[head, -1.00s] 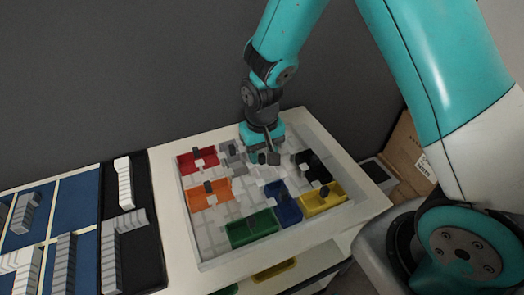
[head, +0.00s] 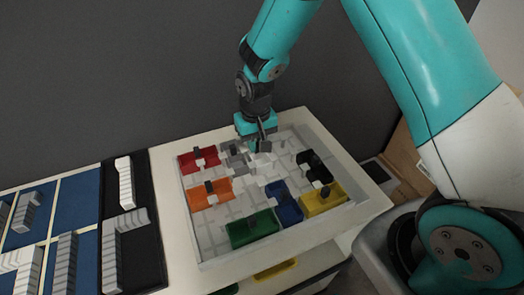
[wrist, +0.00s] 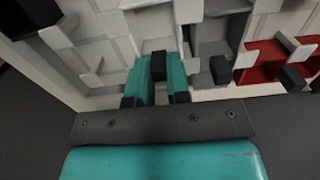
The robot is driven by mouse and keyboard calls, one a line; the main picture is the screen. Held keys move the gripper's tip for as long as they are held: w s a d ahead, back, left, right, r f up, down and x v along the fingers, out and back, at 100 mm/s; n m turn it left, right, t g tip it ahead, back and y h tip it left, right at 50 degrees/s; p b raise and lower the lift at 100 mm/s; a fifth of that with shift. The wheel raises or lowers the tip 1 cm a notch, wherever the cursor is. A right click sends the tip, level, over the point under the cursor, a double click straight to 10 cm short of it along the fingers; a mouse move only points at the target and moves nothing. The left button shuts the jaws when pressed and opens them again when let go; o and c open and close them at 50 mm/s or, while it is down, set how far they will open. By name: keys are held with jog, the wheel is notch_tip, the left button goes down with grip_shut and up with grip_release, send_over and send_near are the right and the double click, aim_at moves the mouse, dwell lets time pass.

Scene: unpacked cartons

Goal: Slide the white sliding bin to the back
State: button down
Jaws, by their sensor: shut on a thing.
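The white sliding bin (head: 262,161) lies in the back middle of a shallow white tray (head: 205,262), between the grey bin (head: 236,158) and the black bin (head: 318,168). It is hard to tell from the white tray floor. My gripper (head: 261,143) points down over its back side. In the wrist view, the teal fingers (wrist: 158,75) are shut on the bin's dark knob. The white bin's body (wrist: 158,28) shows beyond them, partly hidden.
Red (head: 187,165), orange (head: 203,197), green (head: 254,230), blue (head: 287,208) and yellow (head: 325,202) bins share the tray, each with a dark knob. The tray's back wall runs close behind my gripper. A dark wall (head: 110,80) stands behind the table.

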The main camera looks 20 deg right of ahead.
jog(key=shift+w+r, duration=0.1)
jog(key=shift+w, duration=1)
jog(key=c, duration=1.1)
grip_release()
jog(key=shift+w, duration=0.1)
notch_tip(320, 180, up, 17)
jog(key=b, duration=0.2)
jog(key=shift+r+b, duration=0.15)
jog(key=shift+b, duration=0.15)
jog(key=s+a+r+n+y, duration=0.1)
jog(key=s+n, duration=0.1)
jog(key=s, duration=0.7)
jog(key=s+a+r+n+y, duration=0.1)
jog(key=s+a+n, duration=0.1)
jog(key=s, duration=0.7)
jog(key=s+a+r+n+y, duration=0.1)
jog(key=s+n+y, duration=0.1)
jog(key=s, duration=0.6)
jog(key=shift+s+a+r+n, duration=0.1)
jog(key=shift+s+a+n, duration=0.3)
jog(key=shift+n, duration=0.2)
